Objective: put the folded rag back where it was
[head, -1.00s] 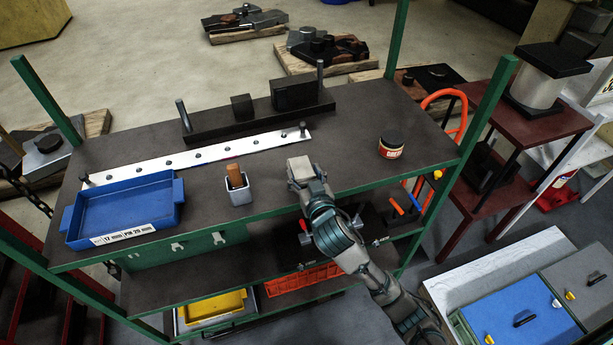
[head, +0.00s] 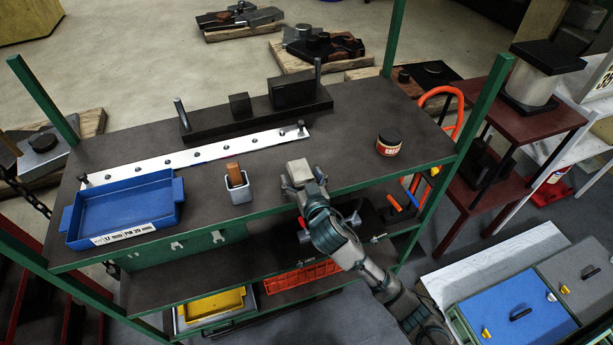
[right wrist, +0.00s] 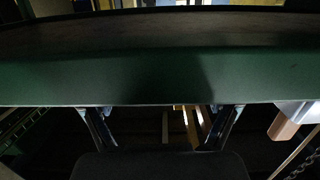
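I cannot make out a folded rag in either view. The bench's green front edge (right wrist: 160,75) crosses that view just beyond the fingertips. My left gripper is not in view.
On the bench are a blue tray (head: 124,207), a grey cup (head: 238,190) holding a wooden piece (head: 233,173), a white strip (head: 215,151), a dark fixture (head: 262,118) with upright pins, and a jar (head: 389,143). Green posts (head: 478,125) rise at the corners. The bench's middle right is clear.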

